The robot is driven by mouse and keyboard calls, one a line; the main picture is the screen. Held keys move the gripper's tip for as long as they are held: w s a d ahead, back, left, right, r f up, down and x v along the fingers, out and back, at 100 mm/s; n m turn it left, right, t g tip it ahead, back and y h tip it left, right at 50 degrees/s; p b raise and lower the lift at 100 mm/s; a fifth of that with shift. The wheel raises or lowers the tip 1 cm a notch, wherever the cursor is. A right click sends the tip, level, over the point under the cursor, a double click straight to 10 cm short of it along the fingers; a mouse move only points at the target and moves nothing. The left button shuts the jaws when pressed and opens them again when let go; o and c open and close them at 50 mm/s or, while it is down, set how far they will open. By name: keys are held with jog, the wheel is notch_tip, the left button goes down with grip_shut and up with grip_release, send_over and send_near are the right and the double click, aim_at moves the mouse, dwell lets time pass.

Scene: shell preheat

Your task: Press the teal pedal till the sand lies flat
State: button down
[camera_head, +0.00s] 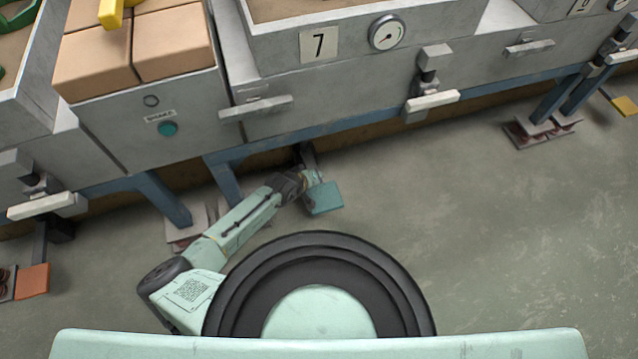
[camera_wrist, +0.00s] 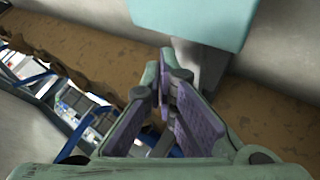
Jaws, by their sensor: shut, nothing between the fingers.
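The teal pedal (camera_head: 325,198) sticks out low beneath the grey bench, below the bin marked 7. It also shows at the top of the wrist view (camera_wrist: 195,18). My gripper (camera_head: 312,177) is down beside the pedal, at its upper left edge in the head view. In the wrist view my gripper (camera_wrist: 168,75) is shut and empty, with its tips just below the pedal's edge. I cannot tell whether they touch it. Some sand (camera_head: 300,8) shows in the bin marked 7 at the top edge; its surface is mostly out of frame.
An orange pedal (camera_head: 32,282) is at far left and a yellow pedal (camera_head: 624,105) at far right. Blue bench legs (camera_head: 165,202) stand left of my arm. A teal button (camera_head: 168,129) and a dial gauge (camera_head: 387,32) are on the bench front. The floor at right is clear.

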aim_at(315, 187)
dwell(0.7)
jog(key=shift+f+b, duration=0.35)
jog(key=shift+f, duration=0.1)
jog(key=shift+s+d+f+b, duration=0.1)
jog(key=shift+s+f+b, duration=0.1)
jog(key=shift+f+b, duration=1)
jog(key=shift+s+d+f+b, duration=0.15)
jog(key=shift+f+b, duration=0.75)
jog(key=shift+f, duration=0.6)
dwell(1.6)
jog(key=shift+r, duration=0.15)
dwell(0.3)
jog(key=shift+r+p, duration=1.6)
jog(key=shift+r, duration=0.15)
jog(key=shift+w+a+r+p, duration=0.1)
jog(key=shift+r+p, duration=0.3)
jog(key=shift+r, duration=0.15)
jog(key=shift+w+a+r+p, duration=0.1)
jog(key=shift+r+p, duration=0.25)
jog(key=shift+r, duration=0.2)
jog(key=shift+r, duration=0.1)
jog(key=shift+w+r+p, duration=0.15)
jog(key=shift+r+p, duration=1.85)
jog(key=shift+r, duration=0.4)
